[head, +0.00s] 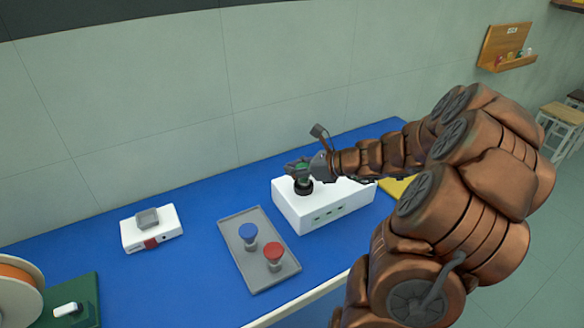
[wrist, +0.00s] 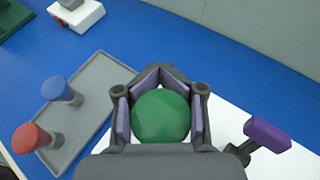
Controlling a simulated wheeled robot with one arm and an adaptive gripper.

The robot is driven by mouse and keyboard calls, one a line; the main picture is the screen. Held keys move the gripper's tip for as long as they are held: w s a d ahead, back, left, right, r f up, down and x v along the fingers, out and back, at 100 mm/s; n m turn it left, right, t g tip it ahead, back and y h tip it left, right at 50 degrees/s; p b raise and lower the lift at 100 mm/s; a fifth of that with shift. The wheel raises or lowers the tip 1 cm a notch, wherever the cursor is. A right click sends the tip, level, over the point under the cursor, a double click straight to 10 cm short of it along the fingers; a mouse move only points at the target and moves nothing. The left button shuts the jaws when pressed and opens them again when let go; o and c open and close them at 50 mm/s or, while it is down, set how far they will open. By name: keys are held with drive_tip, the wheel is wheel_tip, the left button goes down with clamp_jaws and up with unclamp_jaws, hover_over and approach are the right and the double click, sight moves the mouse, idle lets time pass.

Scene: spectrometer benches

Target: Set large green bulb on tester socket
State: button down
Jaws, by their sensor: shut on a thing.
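The large green bulb (wrist: 161,116) is between the fingers of my gripper (wrist: 160,100) in the wrist view, seen from above as a round green top. In the head view my gripper (head: 304,168) is shut on it, and only a little green shows. The tester is a white box (head: 336,203) with small green marks on its front face. A dark round socket (head: 303,187) shows on its top, directly under the gripper. The bulb is at or just above the socket; I cannot tell whether it is seated.
A grey tray (head: 238,262) left of the tester holds a blue-topped bulb (head: 248,233) and a red-topped bulb (head: 273,252). A white device (head: 152,231) with a grey top stands further left. An orange spool (head: 15,285) is at the left edge. Blue bench lies clear between them.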

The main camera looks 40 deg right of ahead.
sight(302, 166)
drive_tip(key=c, duration=1)
unclamp_jaws()
drive_tip(key=shift+p+v, duration=0.9)
drive_tip(key=shift+v, duration=0.65)
drive_tip(key=shift+p+v, duration=1.85)
drive_tip(key=shift+v, duration=2.1)
